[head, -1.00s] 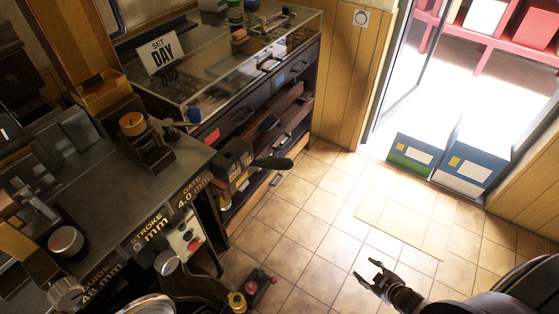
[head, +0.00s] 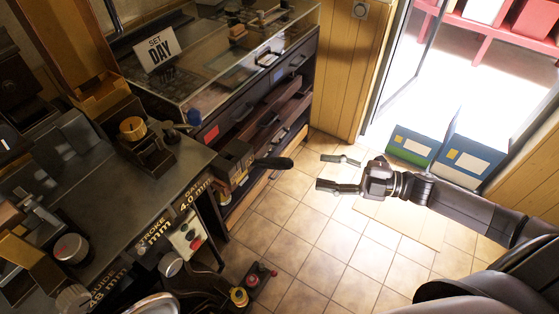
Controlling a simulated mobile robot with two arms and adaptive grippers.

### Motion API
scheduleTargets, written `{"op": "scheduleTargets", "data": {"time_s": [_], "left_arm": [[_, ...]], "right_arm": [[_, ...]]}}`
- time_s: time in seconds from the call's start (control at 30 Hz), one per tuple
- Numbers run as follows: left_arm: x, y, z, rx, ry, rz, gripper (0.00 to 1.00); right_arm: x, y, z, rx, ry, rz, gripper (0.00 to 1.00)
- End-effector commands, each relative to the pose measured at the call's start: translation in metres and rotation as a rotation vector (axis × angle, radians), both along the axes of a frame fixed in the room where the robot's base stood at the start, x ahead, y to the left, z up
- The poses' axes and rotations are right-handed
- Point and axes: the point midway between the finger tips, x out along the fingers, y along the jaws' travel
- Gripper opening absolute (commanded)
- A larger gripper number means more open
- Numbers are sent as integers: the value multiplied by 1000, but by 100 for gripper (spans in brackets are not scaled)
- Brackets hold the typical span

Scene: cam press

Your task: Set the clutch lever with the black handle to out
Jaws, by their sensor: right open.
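The clutch lever's black handle (head: 274,163) sticks out to the right from a dark box-like housing (head: 234,161) at the right end of the press table. Labels on the housing are too small to read. My right gripper (head: 330,174) is open and empty, with its fingers pointing left toward the handle. In the picture a clear gap lies between its fingertips and the handle's tip. My left gripper is not in the view.
The press table (head: 110,200) with knobs and a brass dial (head: 132,127) fills the left. A glass-topped cabinet (head: 215,75) with drawers stands behind. A red-buttoned pedal unit (head: 256,280) is low in front. Blue and green boxes (head: 465,152) stand by the doorway.

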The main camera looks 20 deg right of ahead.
Motion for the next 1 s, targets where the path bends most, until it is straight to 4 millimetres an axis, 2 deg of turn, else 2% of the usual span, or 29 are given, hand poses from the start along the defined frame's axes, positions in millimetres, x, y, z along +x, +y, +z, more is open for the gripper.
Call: {"op": "scheduleTargets", "data": {"time_s": [0.03, 0.3, 0.5, 0.7, 1.0], "left_arm": [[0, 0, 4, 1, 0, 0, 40], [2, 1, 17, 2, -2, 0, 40], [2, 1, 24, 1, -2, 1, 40], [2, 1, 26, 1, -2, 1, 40], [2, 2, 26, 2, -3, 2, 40]], "right_arm": [[8, 11, 5, 4, -7, 0, 48], [39, 60, 4, 3, -3, -1, 48], [57, 88, 3, 2, -1, -2, 48], [65, 101, 1, 1, 1, -2, 48], [66, 102, 0, -1, 1, -3, 48]]}}
